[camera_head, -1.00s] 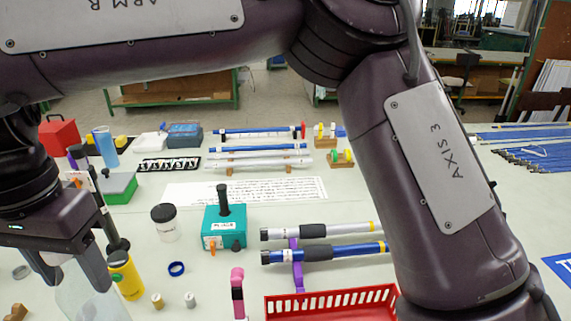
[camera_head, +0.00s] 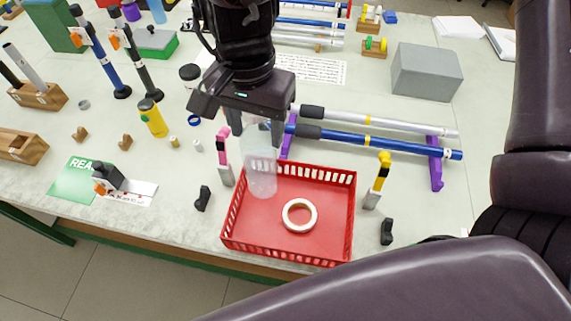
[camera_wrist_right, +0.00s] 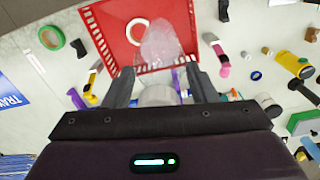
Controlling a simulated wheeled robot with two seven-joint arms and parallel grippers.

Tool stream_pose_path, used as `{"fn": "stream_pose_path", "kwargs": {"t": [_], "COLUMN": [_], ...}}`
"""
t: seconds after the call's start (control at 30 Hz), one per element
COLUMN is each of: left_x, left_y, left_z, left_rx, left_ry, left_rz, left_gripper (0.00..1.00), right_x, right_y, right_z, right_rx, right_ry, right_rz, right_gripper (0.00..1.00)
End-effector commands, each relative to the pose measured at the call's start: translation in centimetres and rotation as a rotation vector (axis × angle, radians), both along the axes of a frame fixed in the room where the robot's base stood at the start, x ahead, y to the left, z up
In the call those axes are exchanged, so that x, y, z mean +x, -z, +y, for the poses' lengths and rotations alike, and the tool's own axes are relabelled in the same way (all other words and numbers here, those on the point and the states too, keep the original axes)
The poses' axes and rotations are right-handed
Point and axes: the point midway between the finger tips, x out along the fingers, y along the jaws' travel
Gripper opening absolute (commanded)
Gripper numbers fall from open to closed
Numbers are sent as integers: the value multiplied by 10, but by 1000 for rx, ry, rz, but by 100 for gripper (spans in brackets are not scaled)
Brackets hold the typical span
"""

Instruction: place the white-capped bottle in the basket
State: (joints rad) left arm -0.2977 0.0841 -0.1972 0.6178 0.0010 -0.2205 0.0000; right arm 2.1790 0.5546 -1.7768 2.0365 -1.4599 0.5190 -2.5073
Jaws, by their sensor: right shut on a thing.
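My right gripper (camera_head: 257,128) hangs pointing down over the back left part of the red basket (camera_head: 330,212). It is shut on a clear, see-through bottle (camera_head: 262,175), held upright by its top. The bottle's lower part shows against the basket's red floor; I cannot tell whether it touches that floor. In the right wrist view, the fingers (camera_wrist_right: 158,92) flank the bottle's pale cap, and the clear body (camera_wrist_right: 162,42) reaches over the basket (camera_wrist_right: 110,30). My left gripper is not in view.
A white ring (camera_head: 299,214) lies in the basket. A pink-topped tool (camera_head: 224,155) and a yellow-topped one (camera_head: 378,180) stand at its sides. Rods (camera_head: 370,140) on purple supports lie behind. Black pieces (camera_head: 203,198) (camera_head: 387,231) flank the basket near the table's front.

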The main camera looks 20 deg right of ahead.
Motion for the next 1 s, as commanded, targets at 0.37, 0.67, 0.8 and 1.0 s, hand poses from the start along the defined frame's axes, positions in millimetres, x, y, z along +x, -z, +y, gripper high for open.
{"fn": "stream_pose_path", "kwargs": {"t": [0.37,0.67,0.8,1.0], "left_x": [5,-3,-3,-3], "left_y": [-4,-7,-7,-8], "left_z": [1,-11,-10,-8], "left_rx": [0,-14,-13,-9], "left_ry": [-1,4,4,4], "left_rz": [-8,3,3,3], "left_gripper": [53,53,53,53], "right_x": [-2,-1,0,-1], "right_y": [89,149,159,183], "right_z": [0,1,1,1], "right_rx": [2,3,2,3], "right_ry": [1,2,1,2], "right_rz": [10,6,2,7], "right_gripper": [5,5,5,5]}}
